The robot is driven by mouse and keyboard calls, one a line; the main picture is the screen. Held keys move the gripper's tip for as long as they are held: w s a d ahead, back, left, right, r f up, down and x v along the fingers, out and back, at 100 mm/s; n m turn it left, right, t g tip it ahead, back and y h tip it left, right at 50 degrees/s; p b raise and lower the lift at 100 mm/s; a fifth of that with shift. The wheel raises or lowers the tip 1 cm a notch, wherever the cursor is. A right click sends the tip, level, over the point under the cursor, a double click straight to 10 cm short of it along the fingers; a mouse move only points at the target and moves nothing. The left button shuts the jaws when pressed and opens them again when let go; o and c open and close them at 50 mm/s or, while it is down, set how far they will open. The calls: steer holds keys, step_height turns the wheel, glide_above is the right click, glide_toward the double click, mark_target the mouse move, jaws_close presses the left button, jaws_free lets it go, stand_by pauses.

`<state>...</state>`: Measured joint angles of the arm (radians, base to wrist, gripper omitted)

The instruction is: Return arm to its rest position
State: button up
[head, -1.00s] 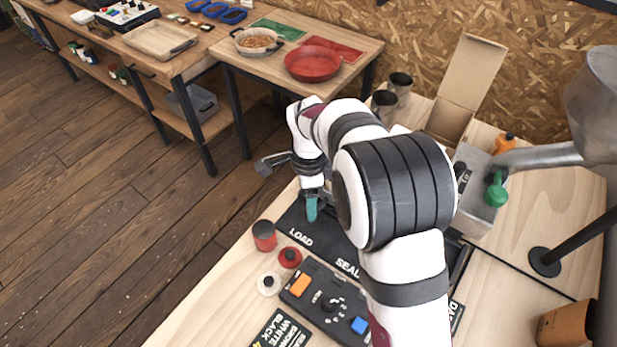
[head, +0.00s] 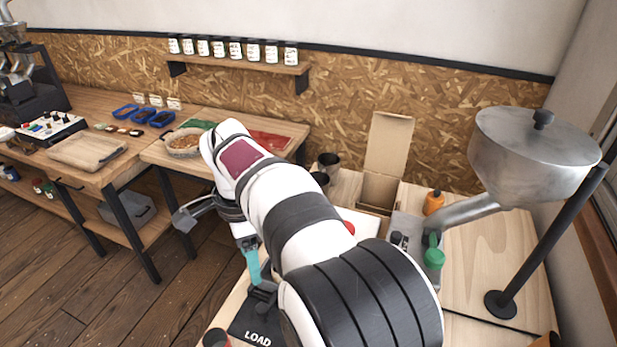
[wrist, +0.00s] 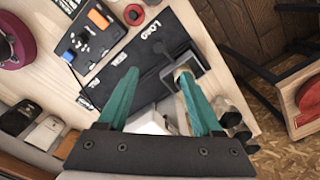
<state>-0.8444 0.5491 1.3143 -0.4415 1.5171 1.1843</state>
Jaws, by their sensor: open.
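My gripper (head: 252,268) shows at the lower middle of the head view, its teal finger pointing down over the black mat marked LOAD (head: 240,328). In the wrist view both teal fingers of my gripper (wrist: 158,92) stand wide apart with nothing held between them. The black mat, with the words LOAD and SEAL, also shows beyond them in the wrist view (wrist: 135,62). A black bracket (wrist: 208,68) stands near the right fingertip; whether they touch I cannot tell. My arm hides much of the worktop in the head view.
A metal hopper (head: 535,150) on a black stand (head: 540,250) rises at the right. A control box (wrist: 92,32) lies beside the mat. Side tables are at left.

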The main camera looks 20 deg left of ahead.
steer(key=s+d+r+n, duration=0.1)
steer(key=d+r, duration=0.1)
steer(key=d, duration=0.7)
steer(key=s+d+r, duration=0.1)
steer(key=d+r, duration=0.1)
steer(key=d, duration=0.7)
steer(key=s+d+f+n+y, duration=0.1)
steer(key=s+d+f, duration=0.1)
steer(key=s+d, duration=0.4)
steer(key=s+d+f+n, duration=0.1)
steer(key=s+d+f, duration=0.1)
steer(key=s+d, duration=0.5)
steer(key=s, duration=0.2)
steer(key=shift+s+f+y, duration=0.25)
steer(key=shift+s+y, duration=0.1)
steer(key=shift+y, duration=0.05)
